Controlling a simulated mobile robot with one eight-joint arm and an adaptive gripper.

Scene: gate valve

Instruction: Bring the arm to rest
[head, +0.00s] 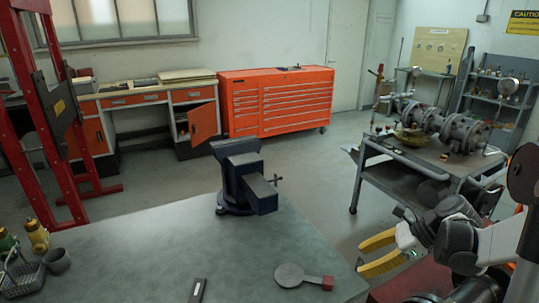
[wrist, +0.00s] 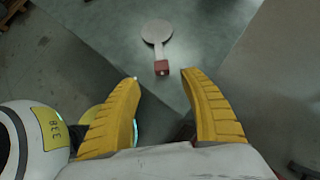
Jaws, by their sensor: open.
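My gripper (head: 366,256) has two yellow ribbed fingers, which stand apart with nothing between them. In the head view it is at the lower right, just off the right edge of the workbench (head: 150,262). In the wrist view my gripper (wrist: 160,78) points toward a flat round grey disc with a handle and a red block at its end (wrist: 156,35). That disc lies on the bench top, also in the head view (head: 290,275), apart from the fingers. No gate valve can be made out for certain.
A dark blue vise (head: 245,180) stands at the bench's back edge. A dark bar (head: 198,290), a cup (head: 57,261) and a wire basket (head: 22,278) are on the bench. A cart with pipework (head: 440,130) stands at right. An orange tool cabinet (head: 275,100) is behind.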

